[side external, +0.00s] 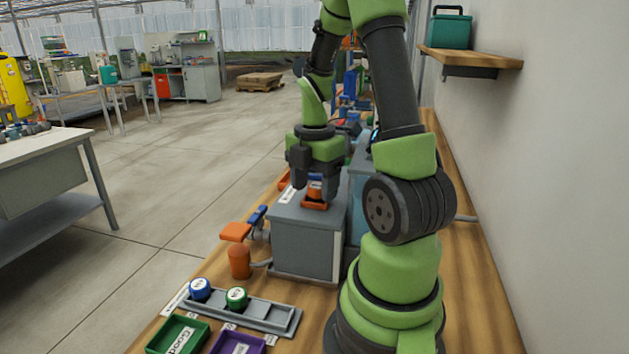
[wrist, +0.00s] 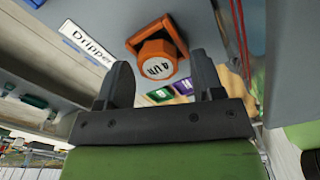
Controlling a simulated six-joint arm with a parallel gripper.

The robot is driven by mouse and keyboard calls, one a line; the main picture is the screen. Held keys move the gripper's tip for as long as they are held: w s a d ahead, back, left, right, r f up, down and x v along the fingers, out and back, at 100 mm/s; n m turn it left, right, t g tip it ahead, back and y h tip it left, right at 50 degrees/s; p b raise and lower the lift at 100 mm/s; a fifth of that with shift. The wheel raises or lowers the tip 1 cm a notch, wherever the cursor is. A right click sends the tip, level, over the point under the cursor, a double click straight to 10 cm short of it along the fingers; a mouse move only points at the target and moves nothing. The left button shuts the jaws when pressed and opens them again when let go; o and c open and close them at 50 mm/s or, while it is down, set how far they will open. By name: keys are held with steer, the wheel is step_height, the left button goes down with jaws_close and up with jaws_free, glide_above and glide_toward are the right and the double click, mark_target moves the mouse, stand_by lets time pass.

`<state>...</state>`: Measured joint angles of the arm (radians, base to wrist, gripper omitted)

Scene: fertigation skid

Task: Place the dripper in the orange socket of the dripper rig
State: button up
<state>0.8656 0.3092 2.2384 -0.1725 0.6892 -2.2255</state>
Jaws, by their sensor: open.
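The dripper (wrist: 155,66) is orange with a white top printed with dark lettering. It stands in the orange socket (wrist: 166,28) on top of the grey rig box (side external: 308,222), and appears seated there. In the side external view the dripper (side external: 315,188) shows between the fingers, above the socket rim (side external: 314,205). My gripper (side external: 315,191) points down over the socket. In the wrist view its two fingers (wrist: 160,72) stand apart on either side of the dripper, with visible gaps. Part of the dripper's far side is hidden.
A grey rack (side external: 262,317) holds a blue dripper (side external: 200,289) and a green dripper (side external: 237,297). Green (side external: 160,343) and purple (side external: 222,345) bins sit in front. An orange lever (side external: 236,231) and an orange rounded part (side external: 240,261) stand left of the rig box. A wall is at right.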

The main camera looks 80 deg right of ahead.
mark_target(315, 187)
step_height(315, 187, up, 11)
steer(key=s+a+r+m+t+y, duration=0.1)
steer(key=a+m+t, duration=0.6)
steer(key=a+m, duration=1)
steer(key=a+r+y, duration=0.1)
steer(key=a+r, duration=0.1)
steer(key=a, duration=0.1)
steer(key=shift+a+r+m, duration=0.15)
steer(key=shift+a+m, duration=0.15)
steer(key=shift+a, duration=0.05)
